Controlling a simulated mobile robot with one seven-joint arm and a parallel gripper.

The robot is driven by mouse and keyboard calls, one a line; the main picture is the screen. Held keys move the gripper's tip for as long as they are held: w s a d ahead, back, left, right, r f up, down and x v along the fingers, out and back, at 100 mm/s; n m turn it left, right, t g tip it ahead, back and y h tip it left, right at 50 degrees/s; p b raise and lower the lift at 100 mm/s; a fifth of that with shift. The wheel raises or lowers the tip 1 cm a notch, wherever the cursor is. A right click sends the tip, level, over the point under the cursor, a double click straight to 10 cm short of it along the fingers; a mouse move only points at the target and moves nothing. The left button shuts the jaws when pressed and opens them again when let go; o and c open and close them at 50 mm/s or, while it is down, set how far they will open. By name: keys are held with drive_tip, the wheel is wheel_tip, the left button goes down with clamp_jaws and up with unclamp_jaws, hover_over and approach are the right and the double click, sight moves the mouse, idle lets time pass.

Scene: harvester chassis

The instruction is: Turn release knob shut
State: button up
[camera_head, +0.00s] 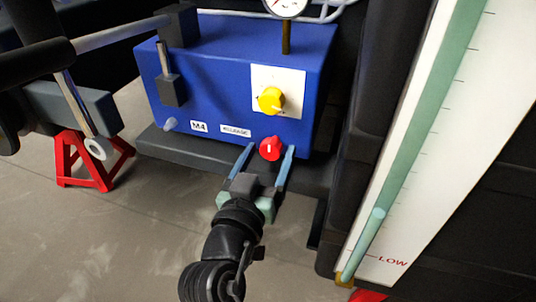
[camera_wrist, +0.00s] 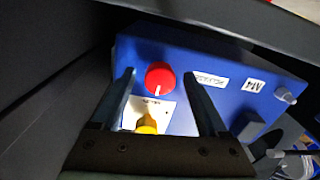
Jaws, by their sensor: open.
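A red knob (camera_head: 270,148) with a white mark sits low on the front of the blue box (camera_head: 210,80), beside a small white label reading RELEASE (camera_head: 236,130). Its white mark looks about upright. My gripper (camera_head: 270,150) is open, coming from below, with one finger on each side of the red knob. In the wrist view the red knob (camera_wrist: 160,76) lies between the spread fingertips, with a gap on both sides. I cannot tell how far the tips stand from the box face.
A yellow knob (camera_head: 271,100) on a white plate sits above. A lever (camera_head: 170,85) and an M4 label (camera_head: 198,127) are at the left of the box. A gauge (camera_head: 286,6) stands on top. A red stand (camera_head: 85,160) is left, a LOW level scale (camera_head: 415,150) right.

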drive_tip(key=shift+s, duration=0.15)
drive_tip(key=p+v, duration=0.3)
drive_tip(key=v, duration=0.9)
drive_tip(key=shift+s+p, duration=0.3)
drive_tip(key=shift+s, duration=0.05)
drive_tip(key=shift+a+r, duration=0.1)
drive_tip(key=shift+a, duration=0.05)
drive_tip(key=w+d+r+t+p, duration=0.15)
drive_tip(key=r+p, duration=0.35)
drive_tip(key=r, duration=0.7)
drive_tip(key=w+r+m+t+y+p, duration=0.15)
drive_tip(key=r+p, duration=0.35)
drive_tip(key=r, duration=0.8)
drive_tip(key=w+d+r+n+t+p, duration=0.1)
drive_tip(key=w+r+p, duration=0.3)
drive_tip(key=r, duration=0.8)
drive_tip(key=s+d+r+n+t+y+p, duration=0.1)
drive_tip(key=s+r+t+y+p, duration=0.25)
drive_tip(key=r, duration=1.05)
drive_tip(key=s+r+n+t+p, duration=0.15)
drive_tip(key=s+r+p, duration=0.45)
drive_tip(key=r, duration=0.8)
wheel_tip(320, 180, up, 37)
drive_tip(key=t+p, duration=0.1)
drive_tip(key=p, duration=3.7)
drive_tip(key=shift+w, duration=0.4)
